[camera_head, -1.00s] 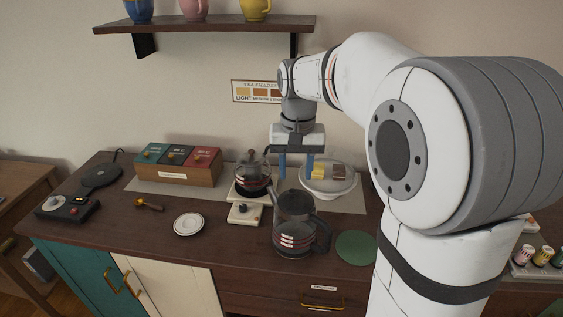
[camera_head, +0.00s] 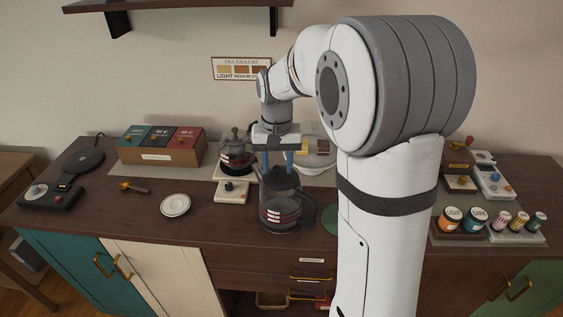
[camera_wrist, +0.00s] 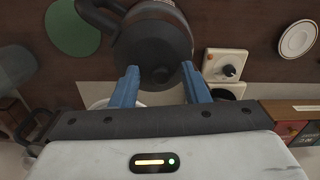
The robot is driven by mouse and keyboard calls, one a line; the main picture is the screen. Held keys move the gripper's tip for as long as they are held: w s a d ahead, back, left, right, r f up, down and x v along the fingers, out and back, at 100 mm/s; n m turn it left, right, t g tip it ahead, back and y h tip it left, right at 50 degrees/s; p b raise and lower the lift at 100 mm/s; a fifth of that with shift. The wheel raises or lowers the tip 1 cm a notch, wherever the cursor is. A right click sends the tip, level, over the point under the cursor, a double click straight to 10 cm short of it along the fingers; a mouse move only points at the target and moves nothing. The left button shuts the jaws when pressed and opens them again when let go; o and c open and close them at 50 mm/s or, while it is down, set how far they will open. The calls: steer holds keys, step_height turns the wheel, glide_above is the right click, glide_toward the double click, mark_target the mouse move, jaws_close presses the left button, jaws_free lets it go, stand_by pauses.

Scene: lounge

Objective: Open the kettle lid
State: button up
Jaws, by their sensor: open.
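The kettle (camera_head: 281,212) is dark and see-through, with reddish-white bands and a handle on its right. It stands upright near the front of the counter. My gripper (camera_head: 277,165) points down just above and behind the lid in the head view. I cannot tell whether a finger touches the lid.
A glass teapot (camera_head: 236,152) stands behind left, by a white knobbed unit (camera_head: 231,191). A covered dish (camera_head: 318,160) sits behind, partly hidden by my arm. A green mat (camera_head: 331,219) lies right of the kettle, a white saucer (camera_head: 175,205) left. Colored jars (camera_head: 475,219) stand far right.

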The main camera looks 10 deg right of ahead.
jaws_close()
stand_by(0.3)
